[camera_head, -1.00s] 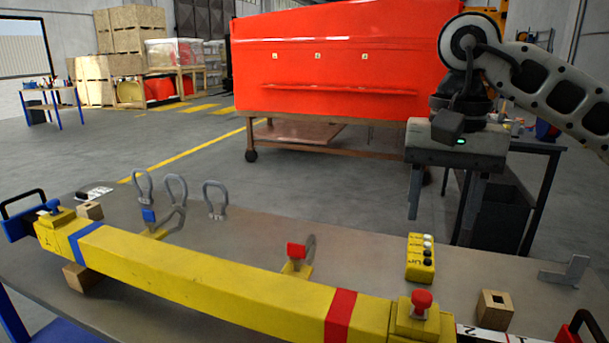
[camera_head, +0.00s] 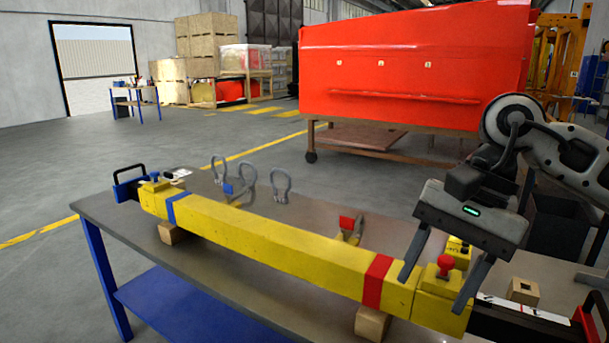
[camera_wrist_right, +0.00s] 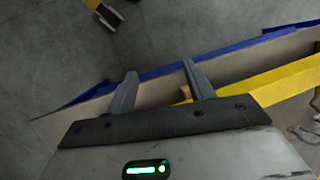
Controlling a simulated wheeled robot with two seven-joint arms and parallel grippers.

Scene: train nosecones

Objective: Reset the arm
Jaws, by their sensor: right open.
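My right gripper (camera_head: 438,275) hangs over the right end of the yellow beam (camera_head: 270,245), near the red knob (camera_head: 445,266). Its two fingers are apart with nothing between them. In the right wrist view the open fingers (camera_wrist_right: 158,92) point over the table edge, with part of the yellow beam (camera_wrist_right: 285,82) to their right. I cannot tell whether a finger touches the beam. My left gripper is not in view.
The beam rests on wooden blocks on the table (camera_head: 115,222). Grey shackles (camera_head: 281,186) stand behind it. A yellow button box (camera_head: 458,250) is partly hidden by my right gripper. A large red nosecone (camera_head: 420,70) stands on a trolley behind.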

